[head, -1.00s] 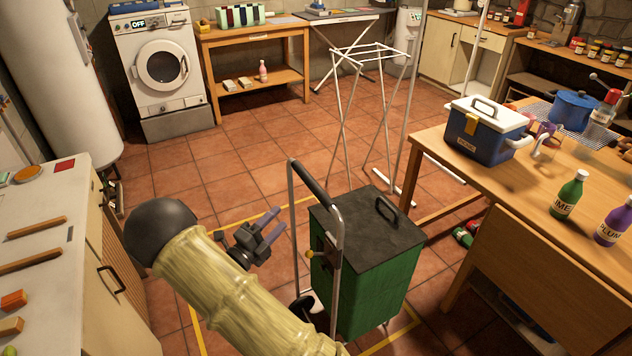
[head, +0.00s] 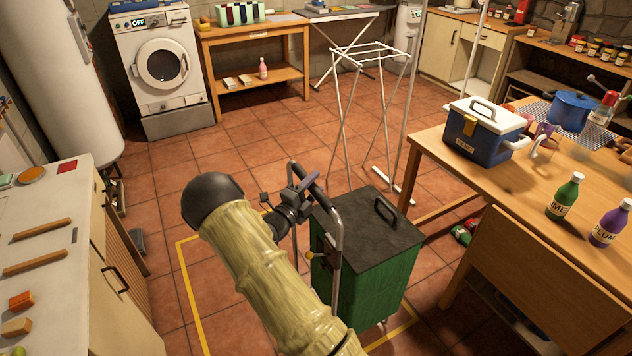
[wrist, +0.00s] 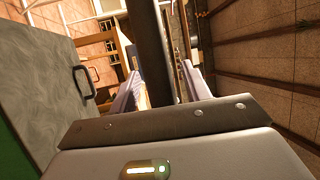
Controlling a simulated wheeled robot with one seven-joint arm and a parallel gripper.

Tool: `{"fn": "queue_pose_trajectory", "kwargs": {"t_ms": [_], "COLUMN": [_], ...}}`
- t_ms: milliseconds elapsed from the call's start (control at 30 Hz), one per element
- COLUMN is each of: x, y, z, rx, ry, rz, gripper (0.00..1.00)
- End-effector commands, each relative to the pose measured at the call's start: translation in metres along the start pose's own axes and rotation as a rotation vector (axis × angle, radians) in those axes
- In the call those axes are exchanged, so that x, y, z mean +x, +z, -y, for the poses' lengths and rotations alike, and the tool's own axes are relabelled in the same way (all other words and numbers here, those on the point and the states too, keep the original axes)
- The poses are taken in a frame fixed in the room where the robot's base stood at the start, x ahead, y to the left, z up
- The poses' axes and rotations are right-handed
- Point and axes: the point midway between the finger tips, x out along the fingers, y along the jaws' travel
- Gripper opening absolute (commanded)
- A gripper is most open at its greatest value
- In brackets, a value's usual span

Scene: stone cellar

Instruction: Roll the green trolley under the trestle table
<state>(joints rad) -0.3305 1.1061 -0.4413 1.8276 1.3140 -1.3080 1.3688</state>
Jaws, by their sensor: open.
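The green trolley (head: 370,270) stands upright on the tiled floor, with a dark grey lid (head: 365,225) and a tall metal handle frame. Its black handle bar (head: 310,182) is at the top. My gripper (head: 303,187) is at this bar, fingers open. In the wrist view the dark handle bar (wrist: 148,45) passes between the two fingers, with no clear grip on it. The lid (wrist: 45,80) shows at left there. A wooden table (head: 427,150) is at right; a table with crossed legs (head: 345,14) stands at the back. I cannot tell which is the trestle table.
Yellow floor tape (head: 190,290) runs around the trolley. A white drying rack (head: 375,50) stands just behind it. Bottles lie on the floor by the wooden table's leg. A cool box (head: 485,135) sits on that table. Open floor (head: 250,135) lies toward the washing machine (head: 162,65).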

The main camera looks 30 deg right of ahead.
Motion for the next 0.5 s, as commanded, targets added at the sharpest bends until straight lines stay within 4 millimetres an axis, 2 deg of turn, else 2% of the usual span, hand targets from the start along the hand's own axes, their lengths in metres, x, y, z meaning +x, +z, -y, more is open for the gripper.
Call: {"fn": "queue_pose_trajectory", "kwargs": {"t_ms": [133, 400, 500], "x": [0.0104, 0.0113, 0.0111], "y": [-0.0003, -0.0001, -0.0001], "z": [0.0005, 0.0, 0.0001], "rx": [0.0, 0.0, 0.0], "ry": [-0.001, 0.0, 0.0], "rz": [-0.001, 0.0, 0.0], "gripper": [0.48, 0.48, 0.28]}}
